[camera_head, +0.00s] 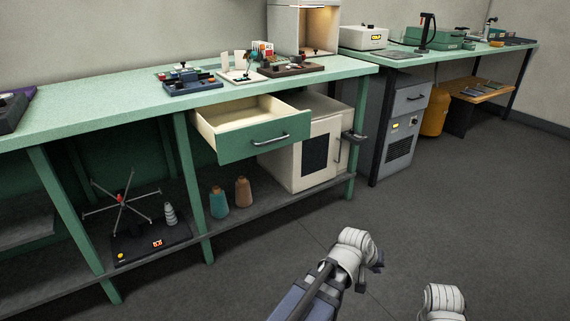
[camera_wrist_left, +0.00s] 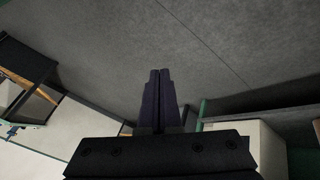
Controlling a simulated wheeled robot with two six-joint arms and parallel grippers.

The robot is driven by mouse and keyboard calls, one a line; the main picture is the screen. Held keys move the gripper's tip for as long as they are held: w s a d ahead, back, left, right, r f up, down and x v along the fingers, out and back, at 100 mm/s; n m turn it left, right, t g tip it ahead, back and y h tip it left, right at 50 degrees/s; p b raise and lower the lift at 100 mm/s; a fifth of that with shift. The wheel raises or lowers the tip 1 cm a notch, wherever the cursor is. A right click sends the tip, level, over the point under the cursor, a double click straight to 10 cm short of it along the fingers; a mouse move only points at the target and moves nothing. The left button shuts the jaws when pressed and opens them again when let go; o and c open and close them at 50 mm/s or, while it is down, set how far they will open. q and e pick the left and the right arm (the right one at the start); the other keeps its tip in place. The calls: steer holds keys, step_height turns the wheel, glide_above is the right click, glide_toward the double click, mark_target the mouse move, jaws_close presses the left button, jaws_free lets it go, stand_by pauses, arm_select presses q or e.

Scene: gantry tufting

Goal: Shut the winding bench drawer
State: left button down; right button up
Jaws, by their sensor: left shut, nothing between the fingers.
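The winding bench drawer (camera_head: 254,145) has a green front with a dark bar handle (camera_head: 271,141) and a pale inside. It stands pulled out from under the green bench top (camera_head: 120,98) and looks empty in the part I can see. My left gripper (camera_head: 371,274) is at the lower right in the head view, over the floor and apart from the drawer. In the left wrist view its two dark fingers (camera_wrist_left: 160,98) are together with nothing between them. Part of my right arm shows at the bottom right edge; its gripper fingers are not visible.
A cream cabinet (camera_head: 299,160) with a dark window stands under the bench, right of the drawer. Two yarn cones (camera_head: 243,192) and a swift (camera_head: 122,202) stand on the lower shelf (camera_head: 180,228). A grey drawer unit (camera_head: 405,125) is further right. Floor before the bench is clear.

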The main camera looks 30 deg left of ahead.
arm_select(q)
steer(key=w+a+r+n+t, duration=0.3)
steer(key=w+r+n+t, duration=0.9)
steer(key=r, duration=0.4)
steer(key=a+r+n+t+y, duration=0.1)
steer(key=a+r+n+y, duration=0.7)
steer(key=n, duration=0.5)
steer(key=s+a+f+n+g+y, duration=0.1)
steer(key=s+a+n+g+y, duration=0.3)
steer(key=n, duration=0.6)
steer(key=s+a+f+n+g+y, duration=0.1)
steer(key=s+a+n+g+y, duration=0.4)
steer(key=a+n+g+y, duration=0.2)
steer(key=a+n+y, duration=0.2)
steer(key=n, duration=0.1)
steer(key=shift+s+n+g, duration=0.3)
steer(key=shift+n+g, duration=0.1)
steer(key=shift+a, duration=0.15)
